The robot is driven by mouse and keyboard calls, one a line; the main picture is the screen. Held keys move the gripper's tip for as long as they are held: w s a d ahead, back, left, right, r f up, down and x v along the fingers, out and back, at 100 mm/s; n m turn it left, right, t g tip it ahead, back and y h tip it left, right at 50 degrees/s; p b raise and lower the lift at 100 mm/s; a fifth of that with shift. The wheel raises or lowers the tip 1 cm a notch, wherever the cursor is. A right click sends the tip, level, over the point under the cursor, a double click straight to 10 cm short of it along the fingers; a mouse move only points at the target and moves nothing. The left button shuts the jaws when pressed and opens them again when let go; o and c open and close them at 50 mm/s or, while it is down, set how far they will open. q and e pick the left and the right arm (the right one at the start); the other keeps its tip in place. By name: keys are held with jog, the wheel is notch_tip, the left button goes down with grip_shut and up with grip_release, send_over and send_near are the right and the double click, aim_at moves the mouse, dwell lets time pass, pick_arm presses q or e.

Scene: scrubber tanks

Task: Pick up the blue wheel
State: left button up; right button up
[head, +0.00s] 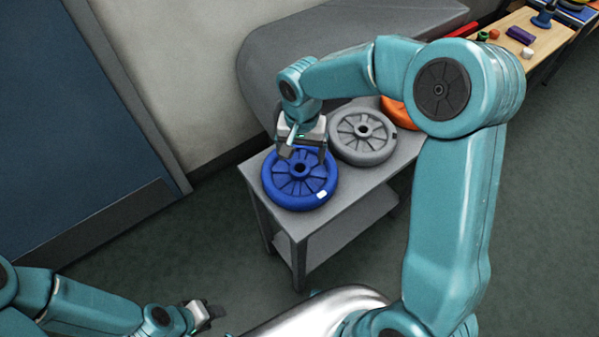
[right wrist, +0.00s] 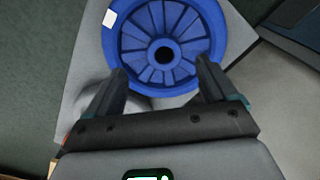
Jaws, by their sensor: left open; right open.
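The blue wheel (head: 299,190) lies flat on the near left end of a grey table, with a small white patch on its rim. It also fills the upper middle of the right wrist view (right wrist: 140,50), with its dark hub hole facing the camera. My right gripper (head: 303,157) is over the far side of the blue wheel, pointing down. In the right wrist view its two fingers (right wrist: 163,75) are apart and empty, with the wheel beyond their tips; I cannot tell if they touch it. My left gripper (head: 215,312) is low at the bottom left, away from the wheel, open and empty.
A grey wheel (head: 362,136) lies close beside the blue one on the grey table (head: 338,218). An orange wheel (head: 396,112) lies farther along, partly hidden by my right arm. A wooden bench (head: 537,50) with small coloured items stands at the top right. A blue door panel is at left.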

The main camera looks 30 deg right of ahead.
aim_at(300, 162)
jog(key=f, duration=0.3)
jog(key=w+f, duration=0.1)
jog(key=f, duration=0.1)
jog(key=shift+f, duration=0.25)
jog(key=shift+r, duration=0.1)
grip_shut()
